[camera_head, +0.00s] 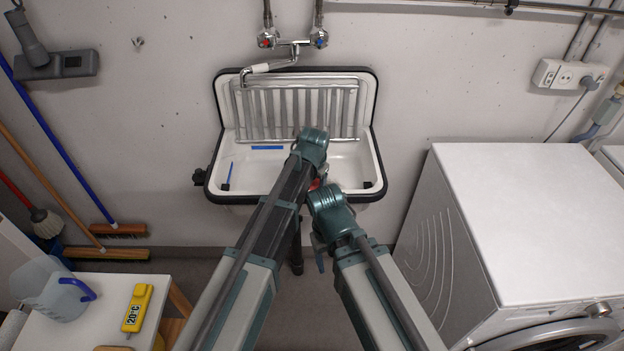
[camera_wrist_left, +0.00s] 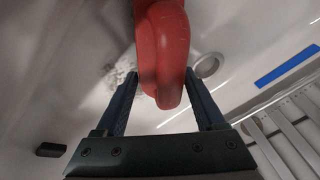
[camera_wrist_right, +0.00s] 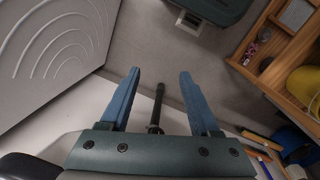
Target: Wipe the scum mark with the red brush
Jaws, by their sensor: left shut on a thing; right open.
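The red brush (camera_wrist_left: 165,50) is between the fingers of my left gripper (camera_wrist_left: 162,82), which is shut on its handle; its bristles are out of view. A bit of its red shows in the head view (camera_head: 315,184), mostly behind my arm. The scum mark (camera_wrist_left: 120,78) is a grey speckled patch on the white basin of the sink (camera_head: 377,155), just left of the brush in the left wrist view. I cannot tell whether the brush touches it. My right gripper (camera_wrist_right: 160,75) is open and empty, pointing down outside the sink.
A drain ring (camera_wrist_left: 207,66) lies right of the brush. Blue strips (camera_head: 267,148) lie in the sink, under the tap (camera_head: 270,66). A washing machine (camera_head: 530,220) stands right; a white table with a yellow thermometer (camera_head: 137,308) is at lower left.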

